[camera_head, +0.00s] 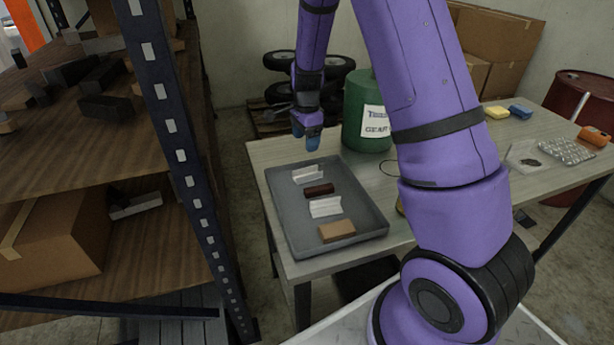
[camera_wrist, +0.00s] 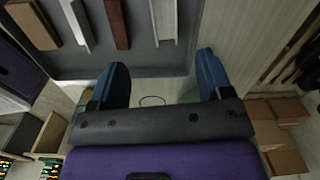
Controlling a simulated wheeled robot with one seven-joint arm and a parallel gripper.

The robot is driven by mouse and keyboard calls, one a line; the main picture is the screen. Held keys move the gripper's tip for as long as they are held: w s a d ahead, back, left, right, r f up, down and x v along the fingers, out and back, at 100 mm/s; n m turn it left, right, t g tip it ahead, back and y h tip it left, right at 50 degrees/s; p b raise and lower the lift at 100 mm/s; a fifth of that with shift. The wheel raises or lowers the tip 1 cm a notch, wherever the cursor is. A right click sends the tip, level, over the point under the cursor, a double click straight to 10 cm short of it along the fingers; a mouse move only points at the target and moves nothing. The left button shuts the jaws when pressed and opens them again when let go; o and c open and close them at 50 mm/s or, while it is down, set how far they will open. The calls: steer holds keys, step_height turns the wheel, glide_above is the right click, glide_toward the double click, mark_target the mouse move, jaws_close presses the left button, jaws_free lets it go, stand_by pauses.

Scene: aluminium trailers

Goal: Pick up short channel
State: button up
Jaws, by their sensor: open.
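A grey tray (camera_head: 285,222) on the table holds two pale metal channel pieces, a dark brown bar and a tan block in a row. One channel (camera_head: 307,175) lies at the far end; the other channel (camera_head: 325,208) lies between the brown bar (camera_head: 319,191) and the tan block (camera_head: 337,231). I cannot tell which channel is the short one. My gripper (camera_head: 312,142) is above the tabletop just beyond the tray's far end. In the wrist view its blue fingers (camera_wrist: 161,75) are open and empty, with the far channel (camera_wrist: 164,20) ahead of them.
A green drum (camera_head: 367,110) stands close to the right of my gripper. A dark shelf post (camera_head: 185,165) and loaded shelves stand left of the table (camera_head: 262,152). Yellow and blue items (camera_head: 520,111) and a blister pack (camera_head: 567,151) lie on the table's right side.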

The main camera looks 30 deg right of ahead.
mark_target(307, 172)
steer(key=shift+m, duration=0.5)
steer(key=f, duration=0.9)
steer(key=d+f, duration=0.1)
steer(key=f, duration=0.3)
steer(key=shift+w+f, duration=0.2)
steer(key=shift+w, duration=0.2)
steer(key=c, duration=1)
